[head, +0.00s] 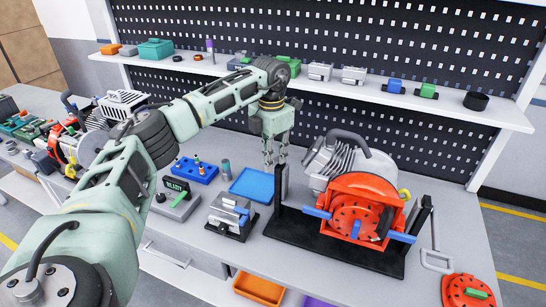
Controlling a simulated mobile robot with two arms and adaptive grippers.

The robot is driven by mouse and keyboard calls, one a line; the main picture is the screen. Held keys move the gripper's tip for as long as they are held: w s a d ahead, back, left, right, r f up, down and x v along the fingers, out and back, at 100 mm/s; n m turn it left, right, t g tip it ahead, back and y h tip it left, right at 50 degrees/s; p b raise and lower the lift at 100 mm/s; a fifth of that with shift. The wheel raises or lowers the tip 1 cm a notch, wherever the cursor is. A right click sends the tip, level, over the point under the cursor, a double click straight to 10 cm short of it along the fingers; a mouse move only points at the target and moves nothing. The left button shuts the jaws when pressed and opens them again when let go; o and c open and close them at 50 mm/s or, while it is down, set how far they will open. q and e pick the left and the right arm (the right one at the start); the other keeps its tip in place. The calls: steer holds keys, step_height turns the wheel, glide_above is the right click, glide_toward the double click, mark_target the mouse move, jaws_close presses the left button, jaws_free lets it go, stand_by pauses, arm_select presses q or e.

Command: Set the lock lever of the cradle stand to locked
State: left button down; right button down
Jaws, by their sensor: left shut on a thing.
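The cradle stand has a black base (335,250) with upright black posts. It holds an orange and grey machine unit (352,210), with blue bars showing at its front and sides. My left gripper (274,160) comes down from above at the top of the stand's left post (282,187). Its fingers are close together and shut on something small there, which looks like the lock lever. The fingers mostly hide the lever, so I cannot tell its setting. My right gripper is not in view.
A blue tray (252,186), a grey vise (232,215) and a small device with a READY sign (177,186) stand left of the cradle stand. An orange disc (467,291) lies at the right. A shelf (440,100) with small parts runs behind.

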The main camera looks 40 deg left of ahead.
arm_select(q)
steer(key=shift+w+a+r+m, duration=0.1)
steer(key=shift+a+m, duration=0.05)
steer(key=shift+m, duration=0.15)
stand_by(0.4)
steer(key=c, duration=1.6)
jaws_free()
steer(key=shift+c, duration=0.2)
step_height(320, 180, up, 12)
